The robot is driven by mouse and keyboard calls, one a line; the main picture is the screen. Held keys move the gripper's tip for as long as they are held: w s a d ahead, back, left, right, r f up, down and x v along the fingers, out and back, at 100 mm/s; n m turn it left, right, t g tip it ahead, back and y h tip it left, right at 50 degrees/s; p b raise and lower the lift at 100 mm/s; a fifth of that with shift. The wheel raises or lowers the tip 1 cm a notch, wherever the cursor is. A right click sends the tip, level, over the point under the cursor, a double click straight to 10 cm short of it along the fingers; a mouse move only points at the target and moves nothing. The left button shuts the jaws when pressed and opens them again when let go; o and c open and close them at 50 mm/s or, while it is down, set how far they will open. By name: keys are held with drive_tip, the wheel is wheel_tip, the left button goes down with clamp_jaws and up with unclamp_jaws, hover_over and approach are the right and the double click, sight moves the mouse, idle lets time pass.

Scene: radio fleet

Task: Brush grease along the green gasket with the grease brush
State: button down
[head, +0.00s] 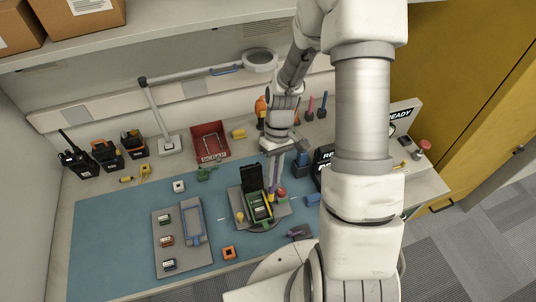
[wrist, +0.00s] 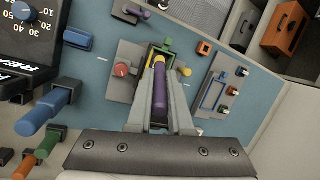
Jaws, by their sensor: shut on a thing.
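My gripper (wrist: 160,118) is shut on the grease brush (wrist: 160,92), which has a purple handle and a yellow end pointing away from the gripper. In the head view my gripper (head: 276,168) is above the dark open radio case (head: 252,178), with the purple brush (head: 275,173) pointing down beside its raised lid. The green gasket (head: 261,212) shows as a green edge on the case. In the wrist view the green edge (wrist: 167,47) lies just beyond the brush's yellow end. I cannot tell whether the tip touches the gasket.
The case sits on a grey fixture (head: 283,212) with a red knob (wrist: 121,70) and a yellow knob (wrist: 186,70). A grey tray (head: 168,237) with small modules is left. Radios (head: 75,158), a red bin (head: 210,141) and a magnifier lamp (head: 170,146) stand behind. The blue mat (head: 100,235) is clear at far left.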

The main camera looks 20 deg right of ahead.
sight(273, 191)
drive_tip(key=shift+b+x, duration=0.55)
drive_tip(key=shift+x, duration=0.2)
drive_tip(key=shift+s+d+f+b, duration=0.1)
drive_tip(key=shift+f+b, duration=1.55)
drive_tip(key=shift+f, duration=0.65)
drive_tip(key=shift+f+b, duration=0.7)
drive_tip(key=shift+f, duration=0.15)
drive_tip(key=w+b, duration=0.2)
drive_tip(key=w, duration=0.4)
drive_tip(key=shift+w, duration=0.3)
idle(3.2)
